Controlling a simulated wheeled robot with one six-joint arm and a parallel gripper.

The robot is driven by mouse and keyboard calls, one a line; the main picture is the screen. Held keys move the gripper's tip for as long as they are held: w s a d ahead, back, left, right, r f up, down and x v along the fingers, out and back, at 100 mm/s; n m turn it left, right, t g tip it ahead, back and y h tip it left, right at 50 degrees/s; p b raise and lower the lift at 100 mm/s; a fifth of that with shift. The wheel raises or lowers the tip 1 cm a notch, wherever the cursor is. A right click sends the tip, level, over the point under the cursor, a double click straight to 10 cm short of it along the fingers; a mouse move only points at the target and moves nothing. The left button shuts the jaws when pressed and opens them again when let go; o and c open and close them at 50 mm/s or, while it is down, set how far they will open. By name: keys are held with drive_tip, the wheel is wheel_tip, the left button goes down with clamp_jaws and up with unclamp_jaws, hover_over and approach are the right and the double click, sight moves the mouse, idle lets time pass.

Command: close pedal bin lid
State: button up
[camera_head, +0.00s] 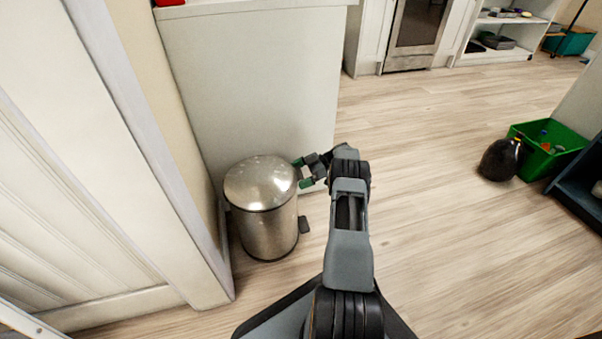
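The pedal bin (268,229) is a metal cylinder standing on the floor between the white door frame and a white cabinet. Its shiny round lid (260,181) lies over the top and looks down on the rim. A dark pedal (304,224) sticks out low on the bin's right side. My gripper (299,173) is at the right edge of the lid, with its two green-tipped fingers apart and nothing between them. Whether a fingertip touches the lid I cannot tell.
A white cabinet (250,80) stands right behind the bin. The door frame (165,150) is close on the left. A green crate (548,152) and a black bag (499,160) are on the right. The wooden floor (430,190) between is clear.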

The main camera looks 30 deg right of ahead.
drive_tip(key=v, duration=0.7)
drive_tip(key=shift+d, duration=0.25)
drive_tip(key=shift+r, duration=0.15)
idle(0.5)
